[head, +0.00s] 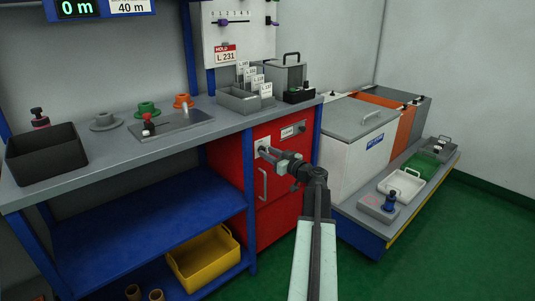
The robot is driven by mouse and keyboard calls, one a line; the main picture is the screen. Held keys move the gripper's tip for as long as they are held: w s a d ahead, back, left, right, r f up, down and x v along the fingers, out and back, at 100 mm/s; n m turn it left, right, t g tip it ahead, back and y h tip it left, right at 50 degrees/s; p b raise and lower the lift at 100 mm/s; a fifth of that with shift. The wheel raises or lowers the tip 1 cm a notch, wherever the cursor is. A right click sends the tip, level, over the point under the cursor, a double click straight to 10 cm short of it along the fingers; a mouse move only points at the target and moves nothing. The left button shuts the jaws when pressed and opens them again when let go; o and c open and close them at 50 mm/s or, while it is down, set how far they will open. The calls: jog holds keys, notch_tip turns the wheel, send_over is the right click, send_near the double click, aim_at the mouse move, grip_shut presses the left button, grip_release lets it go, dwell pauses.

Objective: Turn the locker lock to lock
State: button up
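The red locker (283,205) stands under the right end of the grey bench. It has a grey door handle (262,184) and a pale label at its upper right. The lock's pale plate (263,145) shows at the upper left of the locker front. My gripper (265,151) is at this plate, with its fingertips against or just in front of it. The lock's turning part is hidden behind the fingers, so its angle does not show. I cannot tell whether the fingers are closed on it.
The bench top (115,150) holds a black bin (46,155), coloured spools and a grey card box (245,100). A blue shelf and a yellow crate (203,262) are below. A low platform with a white chest (350,145) stands right. Green floor is clear in front.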

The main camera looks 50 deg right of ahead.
jog(key=shift+w, duration=0.7)
grip_shut()
jog(key=shift+d+m, duration=0.1)
jog(key=shift+m, duration=0.2)
jog(key=m, duration=1.3)
jog(key=shift+d+f, duration=0.1)
jog(key=m, duration=0.4)
jog(key=shift+m, duration=0.3)
